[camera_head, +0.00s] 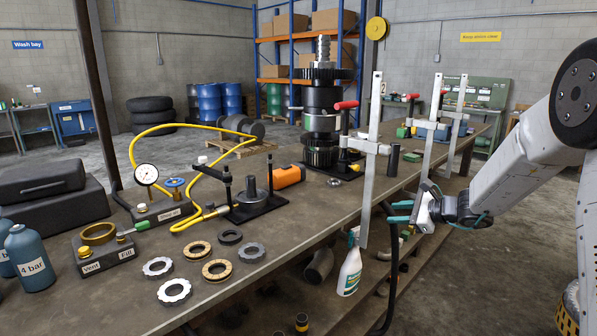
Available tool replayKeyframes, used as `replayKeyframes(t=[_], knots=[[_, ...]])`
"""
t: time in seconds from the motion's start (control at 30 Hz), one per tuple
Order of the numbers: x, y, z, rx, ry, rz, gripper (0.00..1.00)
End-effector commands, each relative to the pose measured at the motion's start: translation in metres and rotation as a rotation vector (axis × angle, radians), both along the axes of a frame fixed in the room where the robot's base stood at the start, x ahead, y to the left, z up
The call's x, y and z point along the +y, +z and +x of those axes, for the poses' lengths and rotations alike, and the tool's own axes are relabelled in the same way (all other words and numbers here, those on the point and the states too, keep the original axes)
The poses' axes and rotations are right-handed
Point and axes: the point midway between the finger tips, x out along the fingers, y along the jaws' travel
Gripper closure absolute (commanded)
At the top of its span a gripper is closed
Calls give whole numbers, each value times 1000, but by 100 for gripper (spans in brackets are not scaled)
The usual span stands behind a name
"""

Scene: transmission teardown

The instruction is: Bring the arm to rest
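My gripper (399,212) is at the right of centre, beyond the bench's front edge. My white arm reaches in from the right, bent at the elbow. The bench (290,235) bears a tall gear stack (322,110) at the back and several loose rings (200,249) at the front.
Upright bar clamps (373,150) with red handles stand along the bench edge near my gripper. A white spray bottle (350,272) hangs at that edge. A yellow hose (140,150) arches over the pressure gauge (147,174).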

Motion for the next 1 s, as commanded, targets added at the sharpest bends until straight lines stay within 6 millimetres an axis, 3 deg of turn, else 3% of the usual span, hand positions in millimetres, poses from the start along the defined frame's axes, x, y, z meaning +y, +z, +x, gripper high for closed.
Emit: replayKeyframes(t=[0.27,0.47,0.57,0.7,1.0], knots=[[27,-3,-62,3,244,-147,64],[51,11,-133,-16,503,-304,64],[62,22,-180,-33,664,-407,64],[69,38,-258,-57,916,-584,64],[46,61,-396,-80,1338,-966,64]])
